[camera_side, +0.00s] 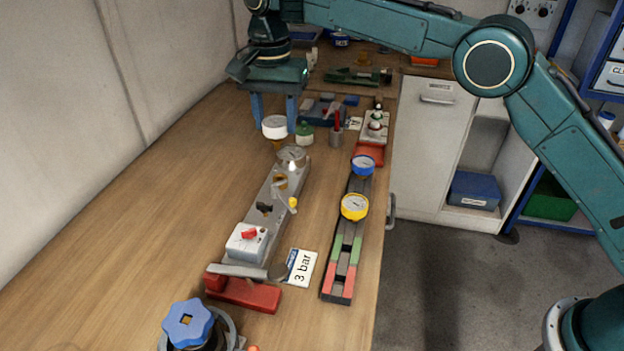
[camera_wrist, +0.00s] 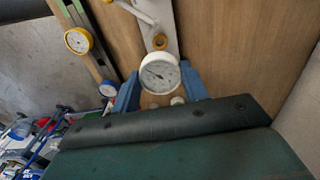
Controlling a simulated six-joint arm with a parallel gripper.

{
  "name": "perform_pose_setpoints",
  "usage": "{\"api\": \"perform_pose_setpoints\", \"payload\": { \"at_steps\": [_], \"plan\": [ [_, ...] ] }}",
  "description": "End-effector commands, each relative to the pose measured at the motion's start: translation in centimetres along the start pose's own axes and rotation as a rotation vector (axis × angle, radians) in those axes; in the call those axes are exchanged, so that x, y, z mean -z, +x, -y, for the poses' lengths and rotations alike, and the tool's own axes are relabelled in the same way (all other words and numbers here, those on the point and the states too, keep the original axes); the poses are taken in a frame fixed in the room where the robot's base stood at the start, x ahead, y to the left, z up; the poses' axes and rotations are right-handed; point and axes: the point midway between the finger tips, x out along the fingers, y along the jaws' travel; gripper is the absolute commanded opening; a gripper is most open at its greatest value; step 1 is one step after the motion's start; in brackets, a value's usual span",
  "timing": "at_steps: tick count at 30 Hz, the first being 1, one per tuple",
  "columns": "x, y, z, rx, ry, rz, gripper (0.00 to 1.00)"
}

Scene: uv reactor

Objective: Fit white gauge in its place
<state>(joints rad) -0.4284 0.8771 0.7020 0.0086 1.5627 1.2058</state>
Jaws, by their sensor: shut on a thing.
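My gripper (camera_side: 275,122) points down with its two blue fingers around the white gauge (camera_side: 275,128), above the bench. The gauge has a white rim, and a brass stem shows below it. In the wrist view the white gauge (camera_wrist: 160,73) shows its dial between the blue fingers (camera_wrist: 160,90). The grey manifold block (camera_side: 262,213) lies in front of the held gauge. It carries a brass fitting (camera_side: 281,182), a clear round part (camera_side: 291,157), a yellow-tipped lever (camera_side: 292,202) and a red knob (camera_side: 249,234). The gauge appears apart from the block.
A dark rail (camera_side: 347,240) on the right holds a yellow gauge (camera_side: 354,207) and a blue gauge (camera_side: 363,166). A green-capped bottle (camera_side: 304,133) and pen cup (camera_side: 336,134) stand near my gripper. A "3 bar" card (camera_side: 301,268) lies in front. The bench's left side is clear.

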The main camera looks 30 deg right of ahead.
Motion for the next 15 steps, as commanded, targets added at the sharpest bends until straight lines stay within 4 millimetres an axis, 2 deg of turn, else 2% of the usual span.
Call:
{"api": "perform_pose_setpoints", "payload": {
  "at_steps": [8, 15],
  "plan": [
    [0.0, 0.6, 0.0, -0.001, 0.0, 0.0, 0.24],
    [0.0, 2.0, 0.0, -0.001, -0.001, 0.0, 0.24]
  ]
}}
